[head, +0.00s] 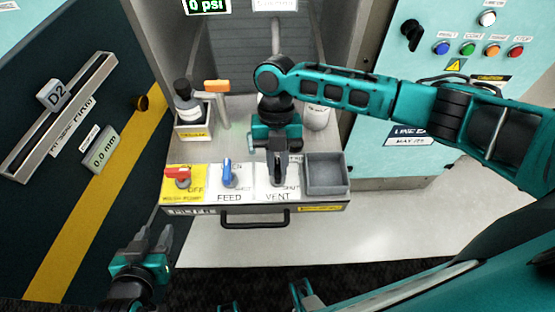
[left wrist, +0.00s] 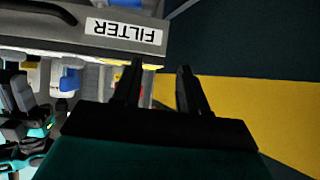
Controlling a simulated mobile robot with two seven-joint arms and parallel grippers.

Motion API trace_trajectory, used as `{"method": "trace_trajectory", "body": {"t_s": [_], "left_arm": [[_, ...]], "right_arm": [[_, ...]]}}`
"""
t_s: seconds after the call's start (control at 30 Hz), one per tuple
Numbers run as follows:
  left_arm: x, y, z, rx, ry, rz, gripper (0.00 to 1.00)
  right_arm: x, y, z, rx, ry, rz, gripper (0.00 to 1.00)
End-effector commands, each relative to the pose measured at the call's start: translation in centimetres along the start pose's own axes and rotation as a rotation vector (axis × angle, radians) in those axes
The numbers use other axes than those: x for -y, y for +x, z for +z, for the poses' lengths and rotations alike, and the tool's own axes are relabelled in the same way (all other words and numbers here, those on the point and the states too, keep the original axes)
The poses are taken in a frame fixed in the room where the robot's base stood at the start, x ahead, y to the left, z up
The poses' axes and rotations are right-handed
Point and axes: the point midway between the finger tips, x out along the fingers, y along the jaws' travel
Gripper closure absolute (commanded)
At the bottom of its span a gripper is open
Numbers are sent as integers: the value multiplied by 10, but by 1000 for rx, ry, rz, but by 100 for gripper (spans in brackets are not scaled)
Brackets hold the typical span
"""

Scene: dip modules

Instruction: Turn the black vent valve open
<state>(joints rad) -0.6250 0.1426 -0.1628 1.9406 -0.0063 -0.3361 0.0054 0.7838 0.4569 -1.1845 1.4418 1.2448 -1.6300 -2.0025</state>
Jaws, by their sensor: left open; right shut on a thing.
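The black vent valve sits on the white VENT plate (head: 291,190) on the panel, and its handle is mostly hidden by my right gripper. My right gripper (head: 278,178) points down at it from above, with its fingers shut on the handle. I cannot tell the handle's exact angle. Part of the word SHUT shows to the right of the fingers. My left gripper (head: 148,240) is open and empty, low at the left in front of the panel. Its two fingers also show in the left wrist view (left wrist: 156,92).
Left of the vent valve are the blue feed handle (head: 229,174) and the red handle (head: 177,173) on its yellow plate. A grey open tray (head: 327,176) lies right of it. The drawer handle (head: 255,224) juts out below.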

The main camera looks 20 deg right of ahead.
Motion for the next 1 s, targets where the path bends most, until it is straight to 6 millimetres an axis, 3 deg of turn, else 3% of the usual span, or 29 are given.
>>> {"method": "trace_trajectory", "body": {"t_s": [0.03,0.07,0.3,0.67,1.0], "left_arm": [[0,0,1,1,0,0,57],[0,0,1,2,0,0,57],[0,0,2,4,-1,0,57],[0,-1,1,4,-1,0,57],[0,-3,-3,3,0,0,57]], "right_arm": [[1,6,-1,-4,-3,-7,100],[1,6,-1,-5,-3,-7,81],[1,4,-1,-4,-1,-5,58],[0,-7,0,1,0,-1,57],[0,-77,0,2,-1,0,57]]}}
